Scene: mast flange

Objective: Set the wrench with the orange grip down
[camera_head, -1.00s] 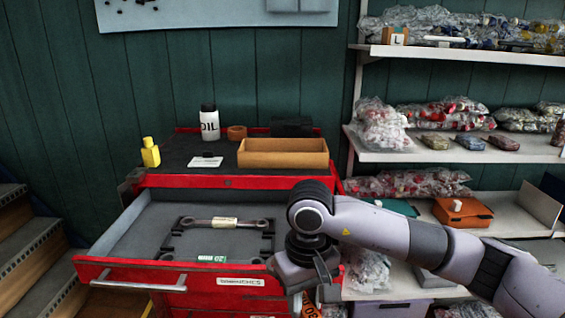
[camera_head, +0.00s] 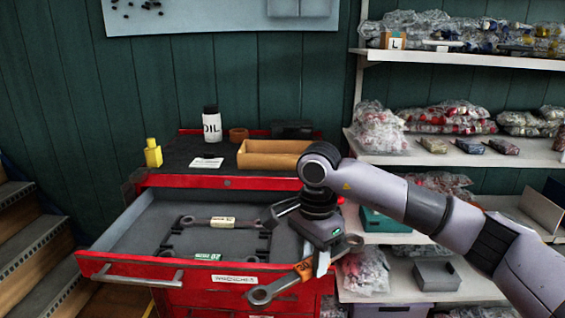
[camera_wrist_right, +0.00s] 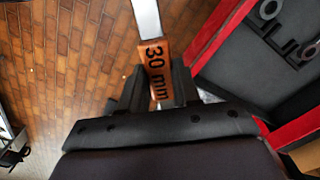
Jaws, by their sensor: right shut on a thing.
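The wrench with the orange grip (camera_head: 304,270) is in my right gripper (camera_head: 316,262). Its ring end (camera_head: 258,297) points left, in front of the drawer's front right corner. In the right wrist view the orange grip (camera_wrist_right: 155,68), marked "30 mm", sits between the shut fingers, with bare metal beyond it. The open red drawer (camera_head: 150,215) has a grey floor and a black wrench holder (camera_head: 225,257). Another wrench (camera_head: 215,222) with a cream grip lies across the holder's back. My left gripper is not in view.
On the cabinet top stand an oil bottle (camera_head: 211,124), a yellow bottle (camera_head: 152,153) and a wooden tray (camera_head: 265,160). Shelves (camera_head: 470,155) with bagged parts are at the right. Brick floor (camera_wrist_right: 60,60) shows below the wrench. The drawer's left floor is clear.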

